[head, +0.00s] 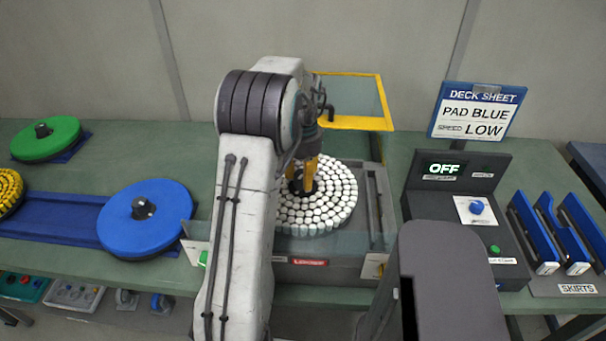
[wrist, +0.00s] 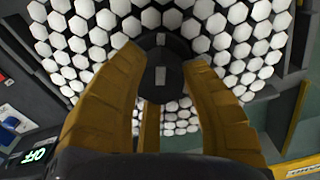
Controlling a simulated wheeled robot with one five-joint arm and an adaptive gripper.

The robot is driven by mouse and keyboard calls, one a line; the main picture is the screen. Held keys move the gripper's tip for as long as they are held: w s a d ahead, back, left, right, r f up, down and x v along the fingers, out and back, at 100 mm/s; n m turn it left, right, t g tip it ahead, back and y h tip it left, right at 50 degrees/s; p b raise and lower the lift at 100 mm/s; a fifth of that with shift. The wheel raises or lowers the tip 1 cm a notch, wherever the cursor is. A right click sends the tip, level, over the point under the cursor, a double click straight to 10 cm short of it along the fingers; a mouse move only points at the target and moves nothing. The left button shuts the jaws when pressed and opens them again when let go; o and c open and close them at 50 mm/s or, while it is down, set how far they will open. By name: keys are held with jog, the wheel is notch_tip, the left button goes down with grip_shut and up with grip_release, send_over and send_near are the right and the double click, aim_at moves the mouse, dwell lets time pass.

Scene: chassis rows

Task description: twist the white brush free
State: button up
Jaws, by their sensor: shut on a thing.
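The white brush (head: 337,198) is a round disc of white bristle tufts in the grey machine bay, bristles facing up. In the wrist view its tufts (wrist: 215,25) fill the upper part around a dark central hub (wrist: 161,72). My gripper (head: 303,187) reaches down over the brush's middle. In the wrist view its yellow fingers (wrist: 163,62) stand on both sides of the hub and are shut on it. My arm hides the brush's left side in the head view.
A blue pad (head: 147,228) and a green pad (head: 45,140) lie at left. A control box (head: 455,185) showing OFF, a sign (head: 478,110) reading PAD BLUE, SPEED LOW, and blue skirts (head: 555,232) stand at right. A yellow-framed clear panel (head: 352,95) stands raised behind the brush.

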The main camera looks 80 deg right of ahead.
jog(key=o, duration=1.3)
jog(key=shift+c, duration=0.2)
notch_tip(320, 180, up, 12)
dwell(0.6)
